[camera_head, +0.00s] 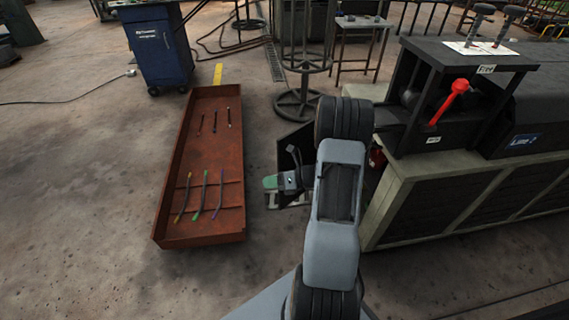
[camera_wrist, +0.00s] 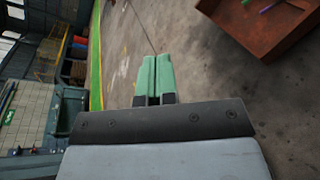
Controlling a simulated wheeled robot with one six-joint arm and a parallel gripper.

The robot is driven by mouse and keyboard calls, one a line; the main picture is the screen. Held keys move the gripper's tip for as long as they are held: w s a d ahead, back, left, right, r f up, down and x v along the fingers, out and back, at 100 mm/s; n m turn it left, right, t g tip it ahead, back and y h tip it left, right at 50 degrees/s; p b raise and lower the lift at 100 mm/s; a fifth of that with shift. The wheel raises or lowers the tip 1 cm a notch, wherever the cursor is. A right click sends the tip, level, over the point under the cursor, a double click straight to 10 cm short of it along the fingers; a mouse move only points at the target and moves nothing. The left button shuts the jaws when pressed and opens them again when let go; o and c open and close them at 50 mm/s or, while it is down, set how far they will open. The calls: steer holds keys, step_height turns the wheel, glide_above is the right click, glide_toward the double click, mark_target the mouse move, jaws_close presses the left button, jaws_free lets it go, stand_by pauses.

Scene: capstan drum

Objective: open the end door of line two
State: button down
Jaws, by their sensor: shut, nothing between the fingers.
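I cannot make out which panel is the end door; my arm covers part of that end. My gripper (camera_head: 268,182) is left of the machine and apart from it, its green fingers pointing left. In the wrist view the fingers (camera_wrist: 154,78) are together and empty, above the floor.
A long rusty tray (camera_head: 172,170) with several coloured rods lies left of my gripper; its corner shows in the wrist view (camera_wrist: 270,35). A blue cabinet (camera_head: 160,50) and a round wire stand (camera_head: 300,100) are farther back. The floor at left is mostly clear.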

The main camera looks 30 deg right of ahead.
steer(key=d+f+m+t+h, duration=0.3)
steer(key=d+f+m+t, duration=0.2)
steer(key=d+m, duration=0.35)
steer(key=m+t+h, duration=0.4)
steer(key=m+h, duration=0.2)
steer(key=m, duration=0.3)
glide_toward(281, 162)
steer(key=w+b, duration=0.1)
steer(key=w, duration=0.1)
steer(key=w+a+b, duration=0.1)
steer(key=w, duration=0.2)
steer(key=shift+w+a, duration=0.15)
steer(key=shift+w, duration=0.05)
steer(key=shift+w+a+r+b, duration=0.1)
steer(key=shift+w+b, duration=0.4)
steer(key=shift+w, duration=0.45)
steer(key=shift+w, duration=0.1)
